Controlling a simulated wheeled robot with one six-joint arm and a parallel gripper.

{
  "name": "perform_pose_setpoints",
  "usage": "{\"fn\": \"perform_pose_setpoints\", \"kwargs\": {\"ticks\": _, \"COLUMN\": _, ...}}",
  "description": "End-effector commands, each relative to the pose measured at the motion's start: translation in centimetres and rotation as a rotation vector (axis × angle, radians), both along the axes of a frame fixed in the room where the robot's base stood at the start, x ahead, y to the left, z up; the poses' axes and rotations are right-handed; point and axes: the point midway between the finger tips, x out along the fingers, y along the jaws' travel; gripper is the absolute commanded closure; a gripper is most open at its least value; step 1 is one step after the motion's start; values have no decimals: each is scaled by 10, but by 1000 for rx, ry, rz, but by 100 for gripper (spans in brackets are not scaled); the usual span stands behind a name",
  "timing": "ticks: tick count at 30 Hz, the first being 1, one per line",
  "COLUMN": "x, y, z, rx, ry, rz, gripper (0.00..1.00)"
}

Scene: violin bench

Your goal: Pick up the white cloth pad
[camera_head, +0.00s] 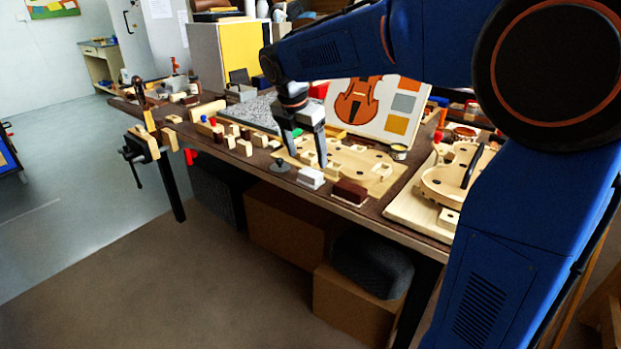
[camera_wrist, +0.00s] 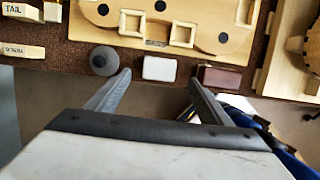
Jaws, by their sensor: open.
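The white cloth pad (camera_head: 311,177) is a small pale block lying near the front edge of the bench. In the wrist view the pad (camera_wrist: 160,68) shows whole, just beyond the gap between the fingertips and roughly centred on it. My gripper (camera_head: 306,160) is open and empty, pointing down over the bench close to the pad. In the wrist view my gripper (camera_wrist: 160,78) has its fingers spread wider than the pad, and nothing is between them. I cannot tell the exact height of the fingertips above the bench.
A dark round knob-like piece (camera_wrist: 104,60) lies left of the pad, and a dark red-brown block (camera_wrist: 219,77) lies right of it. A wooden violin-shaped form (camera_wrist: 205,20) lies behind. Small wooden blocks (camera_head: 244,147) stand farther left. The bench's front edge is close to the pad.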

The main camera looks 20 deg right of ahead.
Motion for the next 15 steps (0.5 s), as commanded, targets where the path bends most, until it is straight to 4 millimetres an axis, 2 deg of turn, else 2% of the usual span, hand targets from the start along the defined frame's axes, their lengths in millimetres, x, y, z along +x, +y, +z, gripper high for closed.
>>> {"fn": "perform_pose_setpoints", "kwargs": {"ticks": 8, "x": 3, "y": -4, "z": -18, "rx": -1, "ry": 1, "rz": 0, "gripper": 27}}
{"fn": "perform_pose_setpoints", "kwargs": {"ticks": 15, "x": 7, "y": -9, "z": -49, "rx": -1, "ry": 2, "rz": -1, "gripper": 27}}
